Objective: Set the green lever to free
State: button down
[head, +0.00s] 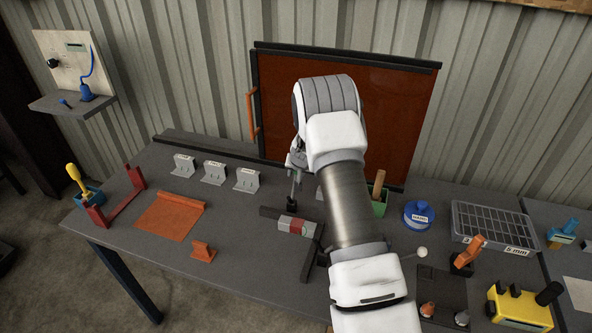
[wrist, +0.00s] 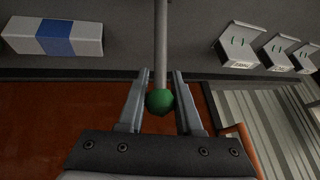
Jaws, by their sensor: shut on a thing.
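The green lever has a round green knob (wrist: 159,101) on a thin grey rod (wrist: 160,45) in the wrist view. In the head view its rod (head: 294,188) rises nearly upright from a small dark base (head: 291,204) on the table; the knob is hidden there by my gripper. My gripper (head: 296,162) is over the top of the lever. In the wrist view its two fingers (wrist: 161,74) stand on either side of the knob, shut on it. No lettering for the free position can be read.
Labelled grey brackets (head: 213,173) stand left of the lever. A grey block with a red band (head: 293,226) lies in front of it. A dark orange panel (head: 275,100) rises behind. A green box (head: 379,206) and blue round container (head: 419,214) stand right. The left tabletop has free room.

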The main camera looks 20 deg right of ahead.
dwell(0.3)
jog(key=c, duration=0.6)
grip_release()
jog(key=shift+f, duration=0.1)
jog(key=b+v, duration=0.2)
jog(key=v, duration=1.5)
jog(key=shift+r, duration=0.3)
